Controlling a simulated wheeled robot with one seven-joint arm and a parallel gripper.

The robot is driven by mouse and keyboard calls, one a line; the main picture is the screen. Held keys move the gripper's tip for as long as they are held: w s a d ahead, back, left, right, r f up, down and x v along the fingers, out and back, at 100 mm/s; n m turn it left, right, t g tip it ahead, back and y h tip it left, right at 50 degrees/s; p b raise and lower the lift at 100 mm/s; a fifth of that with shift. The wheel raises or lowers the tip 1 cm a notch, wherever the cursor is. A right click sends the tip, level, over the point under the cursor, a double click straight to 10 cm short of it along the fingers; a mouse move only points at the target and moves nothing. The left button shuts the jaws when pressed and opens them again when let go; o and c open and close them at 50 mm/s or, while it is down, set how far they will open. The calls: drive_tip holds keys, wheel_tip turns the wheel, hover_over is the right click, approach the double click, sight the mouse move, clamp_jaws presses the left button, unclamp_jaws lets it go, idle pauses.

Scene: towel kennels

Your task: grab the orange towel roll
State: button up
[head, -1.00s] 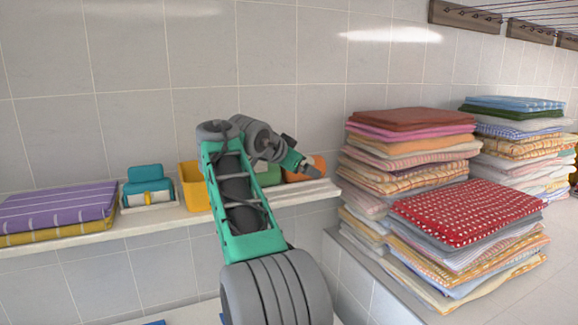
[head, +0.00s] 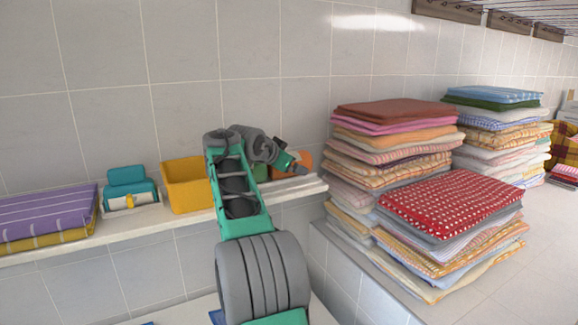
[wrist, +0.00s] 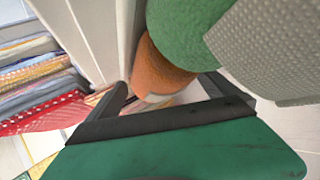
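The orange towel roll (head: 304,159) lies at the right end of the wall shelf in the head view, partly hidden behind my gripper (head: 299,170). In the wrist view the orange roll (wrist: 160,68) shows its rounded side and pale lower edge just beyond the open fingers of my gripper (wrist: 165,84). The fingers stand apart with nothing held between them. I cannot tell whether they touch the roll. A green roll (wrist: 178,32) lies right beside the orange one and partly covers it in the wrist view. In the head view the green roll (head: 260,172) is mostly hidden by my arm.
A grey textured roll (wrist: 272,45) sits close to my right finger in the wrist view. On the shelf (head: 80,240) stand a yellow bin (head: 187,188), a teal-lidded box (head: 128,188) and folded purple towels (head: 45,215). Tall towel stacks (head: 392,150) fill the right side.

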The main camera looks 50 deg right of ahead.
drive_tip(key=c, duration=1.3)
drive_tip(key=shift+c, duration=0.2)
